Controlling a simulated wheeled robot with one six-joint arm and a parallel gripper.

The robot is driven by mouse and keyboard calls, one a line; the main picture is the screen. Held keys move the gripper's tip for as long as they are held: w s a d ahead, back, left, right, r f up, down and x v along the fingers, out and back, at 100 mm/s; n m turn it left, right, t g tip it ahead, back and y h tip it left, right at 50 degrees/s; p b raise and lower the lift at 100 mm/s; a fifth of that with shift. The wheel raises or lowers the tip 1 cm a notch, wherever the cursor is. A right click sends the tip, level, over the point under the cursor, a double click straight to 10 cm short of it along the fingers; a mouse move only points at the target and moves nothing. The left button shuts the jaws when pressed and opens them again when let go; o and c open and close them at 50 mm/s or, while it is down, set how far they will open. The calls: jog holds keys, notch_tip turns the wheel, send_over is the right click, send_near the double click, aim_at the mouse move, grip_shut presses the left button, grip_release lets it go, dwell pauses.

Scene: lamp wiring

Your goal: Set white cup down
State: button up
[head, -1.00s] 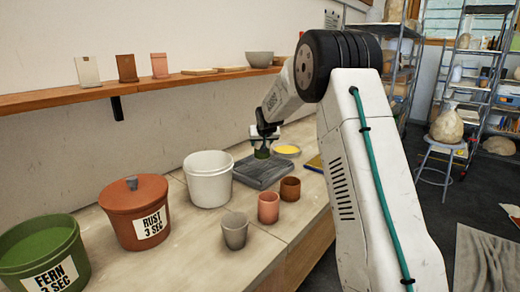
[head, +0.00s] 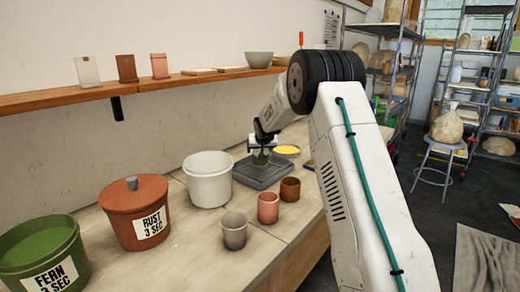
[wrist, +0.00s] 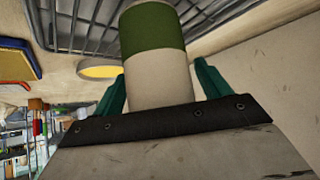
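The white cup (wrist: 158,85) fills the middle of the wrist view, pale with a green band at its far end. My gripper (wrist: 160,92) has a teal finger close against each side of it and looks shut on it. In the head view my gripper (head: 262,150) is over the dark grey slab-like rack (head: 262,176), and the cup's green end (head: 261,159) points down at it. I cannot tell whether the cup touches the rack. The wrist view shows the rack's wire grid (wrist: 85,25) behind the cup.
A white bucket (head: 208,184) stands left of the rack. Grey (head: 234,232), pink (head: 268,209) and brown (head: 290,190) cups stand in front. A yellow dish (head: 287,150) lies behind right. Rust (head: 136,218) and fern (head: 42,258) buckets stand at left.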

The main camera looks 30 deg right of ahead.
jog(key=shift+r, duration=0.2)
jog(key=s+a+r+g, duration=0.1)
jog(key=s+a+r, duration=0.4)
jog(key=s+r, duration=0.3)
jog(key=s+a+r, duration=0.5)
jog(key=s, duration=0.5)
jog(key=s+a+f+n+g+y, duration=0.1)
jog(key=s+a, duration=0.4)
jog(key=s, duration=0.9)
jog(key=s+a+n+g+y, duration=0.1)
jog(key=s+a+g, duration=0.2)
jog(key=s, duration=1.1)
jog(key=s+a+f+n+g+y, duration=0.1)
jog(key=s+a, duration=0.6)
jog(key=s, duration=0.7)
jog(key=shift+a+f+n+g, duration=0.25)
jog(key=shift+f+n+g, duration=0.1)
jog(key=shift+n+g, duration=0.2)
